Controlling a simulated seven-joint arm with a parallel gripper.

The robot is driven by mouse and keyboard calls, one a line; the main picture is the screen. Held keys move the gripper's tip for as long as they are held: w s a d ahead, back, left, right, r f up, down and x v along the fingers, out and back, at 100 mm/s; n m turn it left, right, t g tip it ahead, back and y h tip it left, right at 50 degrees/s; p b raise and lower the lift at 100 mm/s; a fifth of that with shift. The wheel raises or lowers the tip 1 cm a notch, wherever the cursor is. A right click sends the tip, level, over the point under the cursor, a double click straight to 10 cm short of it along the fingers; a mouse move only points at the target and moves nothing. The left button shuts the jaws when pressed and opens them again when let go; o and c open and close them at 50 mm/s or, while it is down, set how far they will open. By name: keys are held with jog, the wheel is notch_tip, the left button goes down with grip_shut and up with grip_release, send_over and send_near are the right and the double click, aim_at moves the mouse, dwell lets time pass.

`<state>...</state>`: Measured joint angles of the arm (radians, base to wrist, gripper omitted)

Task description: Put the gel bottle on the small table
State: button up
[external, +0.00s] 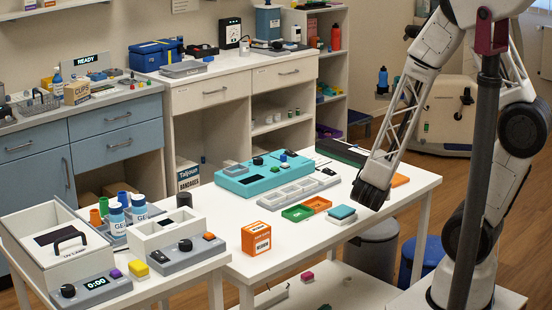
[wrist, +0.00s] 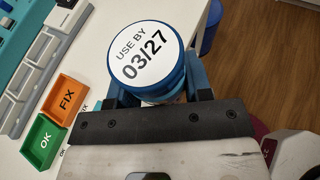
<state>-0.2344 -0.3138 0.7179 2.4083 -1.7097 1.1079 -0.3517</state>
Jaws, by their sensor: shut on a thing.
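My gripper (external: 368,194) is low over the right part of the white worktable (external: 325,238), near its right edge. In the wrist view my gripper (wrist: 165,100) is shut on a round blue-sided container (wrist: 146,58). Its white top reads "USE BY 03/27"; its body is mostly hidden, so I cannot tell if it is a gel bottle. My gripper hides it in the external view. Two blue-capped bottles with partly visible "GE" labels, the front one (external: 117,222) and rear one (external: 139,208), stand on the smaller white table (external: 197,270) at left front.
Orange FIX (wrist: 68,97) and green OK (wrist: 42,141) trays lie left of my gripper. A teal block (external: 342,213) and an orange box (external: 256,239) are on the worktable. A lidded box (external: 65,255) and control units crowd the small table. A dark pole (external: 478,180) crosses the external view.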

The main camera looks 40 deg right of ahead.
jog(key=w+a, duration=0.1)
jog(key=w, duration=0.3)
jog(key=w+a+n+t+y, duration=0.1)
jog(key=w, duration=0.4)
jog(key=w+a+n+t, duration=0.1)
jog(key=w, duration=0.4)
jog(key=shift+w+r+y, duration=0.2)
jog(key=shift+r+y, duration=0.1)
jog(key=w+a+r+n+t+y, duration=0.1)
jog(key=w+r+n+y, duration=0.2)
jog(key=w+r, duration=0.3)
jog(key=w+a+r+n+t+y, duration=0.1)
jog(key=w+r, duration=0.5)
jog(key=w, duration=0.9)
jog(key=w+a+r+n+t+y, duration=0.1)
jog(key=w+r+n+t+y, duration=0.1)
jog(key=w+r+n+y, duration=0.4)
jog(key=shift+w+a+r+t, duration=0.3)
jog(key=shift+w+a+t, duration=0.1)
jog(key=shift+w, duration=1.85)
jog(key=shift+s+d+f, duration=0.1)
jog(key=shift+s+d, duration=0.05)
jog(key=shift+s+d+f, duration=0.2)
jog(key=shift+s+f, duration=0.05)
jog(key=shift+f, duration=0.1)
jog(key=shift+s+d+f+y, duration=0.1)
jog(key=shift+s+y, duration=0.05)
jog(key=shift+y, duration=0.15)
